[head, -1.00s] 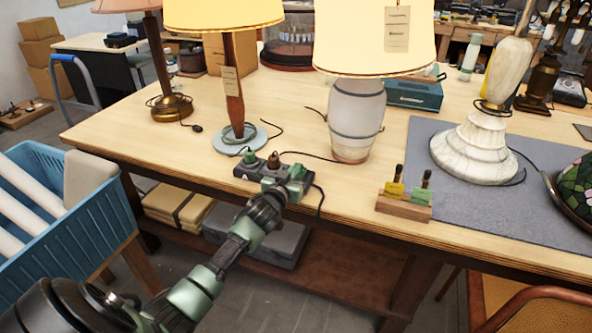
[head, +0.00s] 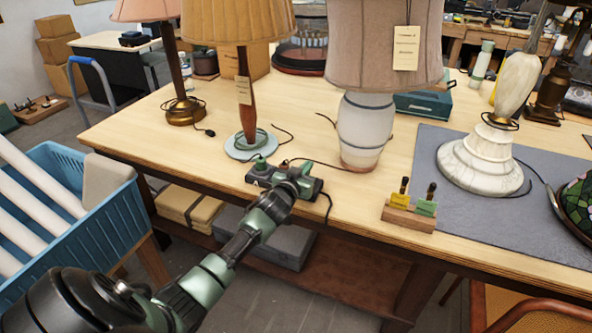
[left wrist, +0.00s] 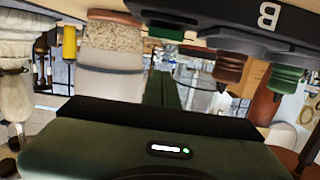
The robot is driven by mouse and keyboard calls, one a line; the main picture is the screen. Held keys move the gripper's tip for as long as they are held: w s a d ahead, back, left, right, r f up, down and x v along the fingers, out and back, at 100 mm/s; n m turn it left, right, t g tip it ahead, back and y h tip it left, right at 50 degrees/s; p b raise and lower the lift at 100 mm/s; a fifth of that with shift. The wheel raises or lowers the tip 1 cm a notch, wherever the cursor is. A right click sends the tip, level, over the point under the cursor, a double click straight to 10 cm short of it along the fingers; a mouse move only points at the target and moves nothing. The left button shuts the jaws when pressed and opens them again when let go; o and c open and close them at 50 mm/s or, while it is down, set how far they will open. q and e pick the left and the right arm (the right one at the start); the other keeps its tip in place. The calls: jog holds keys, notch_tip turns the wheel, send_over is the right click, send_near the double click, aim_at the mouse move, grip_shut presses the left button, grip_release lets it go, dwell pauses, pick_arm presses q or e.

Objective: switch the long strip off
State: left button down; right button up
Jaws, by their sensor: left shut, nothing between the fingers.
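The long dark power strip (head: 257,176) lies near the table's front edge, with plugs in it and a cord hanging over the edge at its right end. In the left wrist view, which appears upside down, the strip (left wrist: 225,30) carries a letter B, with green and brown plugs (left wrist: 228,68) in it. My left gripper (head: 300,176) is shut and empty at the strip's right part and hides some of it; I cannot tell whether it touches. The pleated-shade lamp (head: 235,22) and the white-based lamp (head: 365,125) are unlit. My right gripper is out of view.
A wooden block with yellow and green tagged pieces (head: 408,218) stands right of the strip. A grey mat (head: 455,225) bears a marble-like lamp base (head: 485,160). A blue crate (head: 105,225) stands left of the table. Bare tabletop (head: 345,200) lies between strip and block.

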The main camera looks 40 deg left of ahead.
pick_arm(q)
jog(key=shift+r+b+v, duration=0.2)
jog(key=shift+b+v, duration=0.5)
jog(key=shift+v, duration=0.35)
jog(key=r+v, duration=0.1)
jog(key=v, duration=0.6)
jog(key=shift+s+r+b, duration=0.25)
jog(key=shift+r+b, duration=0.05)
jog(key=shift+r, duration=0.1)
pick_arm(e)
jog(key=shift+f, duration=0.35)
pick_arm(q)
jog(key=shift+d+f, duration=0.1)
